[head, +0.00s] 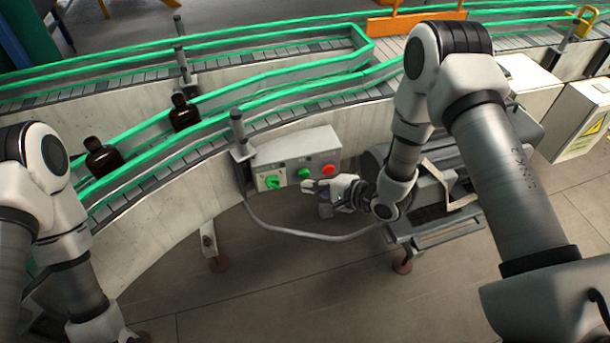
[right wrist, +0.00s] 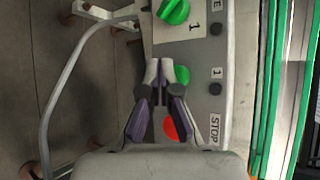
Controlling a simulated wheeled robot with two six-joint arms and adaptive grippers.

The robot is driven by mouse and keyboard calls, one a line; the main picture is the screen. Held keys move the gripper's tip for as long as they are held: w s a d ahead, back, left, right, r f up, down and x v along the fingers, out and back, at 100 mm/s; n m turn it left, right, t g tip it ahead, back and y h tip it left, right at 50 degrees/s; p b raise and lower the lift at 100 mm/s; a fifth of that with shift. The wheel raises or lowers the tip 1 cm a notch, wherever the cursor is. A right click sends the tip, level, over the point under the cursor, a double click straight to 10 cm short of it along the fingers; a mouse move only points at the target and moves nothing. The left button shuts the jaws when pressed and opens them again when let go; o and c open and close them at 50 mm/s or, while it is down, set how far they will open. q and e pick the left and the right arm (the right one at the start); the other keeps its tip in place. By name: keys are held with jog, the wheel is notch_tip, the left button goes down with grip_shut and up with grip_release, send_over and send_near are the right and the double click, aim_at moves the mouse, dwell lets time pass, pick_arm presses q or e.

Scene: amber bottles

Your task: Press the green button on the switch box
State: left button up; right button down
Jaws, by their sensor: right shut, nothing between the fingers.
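The grey switch box (head: 297,150) is mounted on the side of the conveyor in the head view. Its front has a green rotary knob (head: 272,182), a green button (head: 304,173) in the middle and a red button (head: 328,170). My right gripper (head: 308,185) is shut and empty, its fingertips just in front of and below the green button. In the right wrist view the fingertips (right wrist: 159,68) lie beside the green button (right wrist: 183,75), partly overlapping its edge. I cannot tell whether they touch it. My left gripper is out of view; only my left arm shows.
Amber bottles (head: 185,113) stand on the curved conveyor with green rails (head: 265,80). A grey cable (head: 300,234) loops below the box. A metal frame (head: 440,235) stands close to my right wrist. The floor in front is clear.

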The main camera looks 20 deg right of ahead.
jog(key=shift+w, duration=0.1)
dwell(0.4)
jog(key=shift+w, duration=0.35)
jog(key=shift+w, duration=0.45)
dwell(0.7)
jog(key=shift+s, duration=0.85)
jog(key=shift+s, duration=0.1)
jog(key=s+p, duration=0.1)
jog(key=s, duration=0.4)
jog(key=shift+d, duration=0.1)
jog(key=shift+w, duration=0.1)
dwell(0.5)
